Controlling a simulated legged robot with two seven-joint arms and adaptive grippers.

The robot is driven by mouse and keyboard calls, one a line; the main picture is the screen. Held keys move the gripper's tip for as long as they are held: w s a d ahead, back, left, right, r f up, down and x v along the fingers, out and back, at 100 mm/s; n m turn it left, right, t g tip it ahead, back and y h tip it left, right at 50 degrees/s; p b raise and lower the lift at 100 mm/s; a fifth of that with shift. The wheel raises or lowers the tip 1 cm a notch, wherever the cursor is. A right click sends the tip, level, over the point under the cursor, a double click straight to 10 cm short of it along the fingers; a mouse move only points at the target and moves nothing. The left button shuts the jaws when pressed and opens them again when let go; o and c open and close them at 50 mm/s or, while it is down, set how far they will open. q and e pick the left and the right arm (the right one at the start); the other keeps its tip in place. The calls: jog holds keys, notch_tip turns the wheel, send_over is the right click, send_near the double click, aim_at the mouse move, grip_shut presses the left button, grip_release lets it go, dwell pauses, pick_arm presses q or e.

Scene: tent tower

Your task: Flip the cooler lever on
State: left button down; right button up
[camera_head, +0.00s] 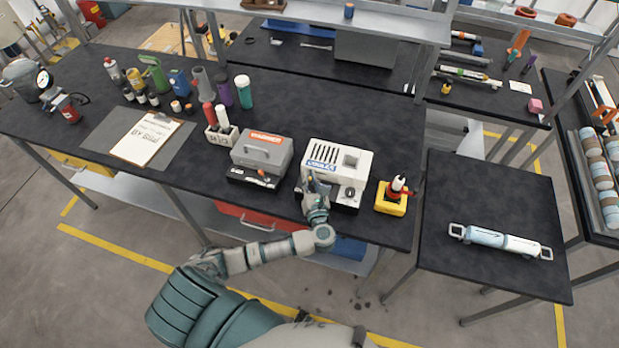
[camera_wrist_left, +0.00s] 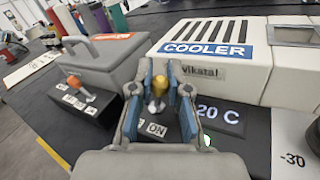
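The cooler (camera_head: 336,170) is a white box with a slotted top and a blue COOLER label (camera_wrist_left: 207,50); it stands near the bench's front edge. Its lever (camera_wrist_left: 159,85) has a yellowish knob and rises from a dark front panel with an ON mark and a 20 C readout (camera_wrist_left: 220,115). My left gripper (camera_head: 314,186) is at the cooler's front left. In the wrist view its two blue-padded fingers (camera_wrist_left: 160,88) are apart, one on each side of the knob; I cannot tell whether they touch it. In the head view the gripper hides the lever. My right gripper is not in view.
A grey warmer (camera_head: 262,153) with an orange-knobbed lever (camera_wrist_left: 76,84) stands close left of the cooler. A yellow block with a red-and-white bottle (camera_head: 392,194) stands close right. Several bottles stand farther back left. A small black table (camera_head: 490,195) holds a white-blue cylinder (camera_head: 500,242).

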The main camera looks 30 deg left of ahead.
pick_arm(q)
jog(key=shift+d+f+b, duration=0.15)
jog(key=shift+d+b, duration=0.15)
jog(key=shift+b, duration=0.15)
jog(key=shift+a+f+m+b, duration=0.1)
jog(key=shift+a+m+b, duration=0.1)
jog(key=shift+m+b, duration=0.25)
jog(key=shift+d+m+t+y, duration=0.15)
jog(key=shift+m+t+y, duration=0.15)
jog(key=shift+m, duration=0.05)
jog(key=shift+w+d, duration=0.1)
jog(key=shift+d, duration=0.05)
jog(key=c, duration=1.4)
grip_release()
